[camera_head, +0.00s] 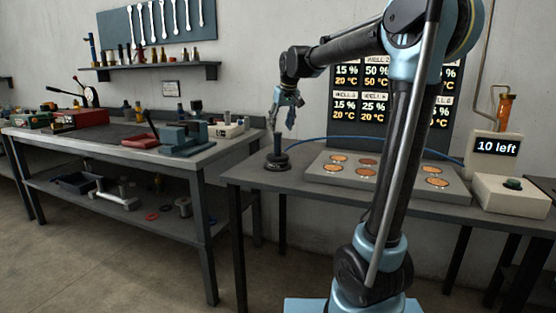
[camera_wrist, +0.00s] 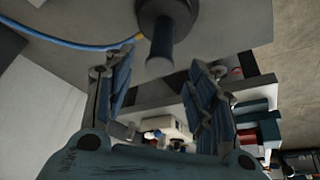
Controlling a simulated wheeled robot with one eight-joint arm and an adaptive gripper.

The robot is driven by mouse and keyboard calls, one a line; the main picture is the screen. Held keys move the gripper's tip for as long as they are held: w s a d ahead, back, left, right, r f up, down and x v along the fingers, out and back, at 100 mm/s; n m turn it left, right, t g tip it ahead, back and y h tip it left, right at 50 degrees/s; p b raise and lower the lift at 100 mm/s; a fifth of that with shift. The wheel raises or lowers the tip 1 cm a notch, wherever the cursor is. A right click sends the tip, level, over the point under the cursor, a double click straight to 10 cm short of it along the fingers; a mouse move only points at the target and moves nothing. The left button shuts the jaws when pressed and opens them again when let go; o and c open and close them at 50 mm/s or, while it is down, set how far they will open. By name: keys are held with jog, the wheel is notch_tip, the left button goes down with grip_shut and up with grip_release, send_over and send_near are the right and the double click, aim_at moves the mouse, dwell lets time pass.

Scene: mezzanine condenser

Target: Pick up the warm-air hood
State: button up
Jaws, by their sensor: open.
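The warm-air hood appears to be the black piece (camera_head: 278,158) with a wide round base and an upright post, standing near the left end of the right-hand table. It also shows at the top of the wrist view (camera_wrist: 163,40), its dark post pointing toward the camera. My gripper (camera_head: 284,120) is above the post, pointing down, with a small gap in the head view. In the wrist view my gripper's two blue-grey fingers (camera_wrist: 160,60) are apart. The post's end shows between and slightly beyond them, with nothing held. Whether the post is level with the fingertips is hard to tell.
A blue hose (camera_head: 320,138) runs behind the hood along the table. A grey plate (camera_head: 318,175) with several copper discs lies to its right, before dark percentage boards (camera_head: 361,92). A "10 left" display (camera_head: 496,147) stands far right. A cluttered workbench (camera_head: 95,137) is left.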

aim_at(279, 133)
jog(key=x, duration=0.6)
jog(key=shift+w+a+f, duration=0.1)
jog(key=shift+f, duration=0.15)
jog(key=shift+x, duration=2.6)
jog(key=shift+w, duration=0.1)
jog(key=shift+a+r, duration=0.1)
grip_shut()
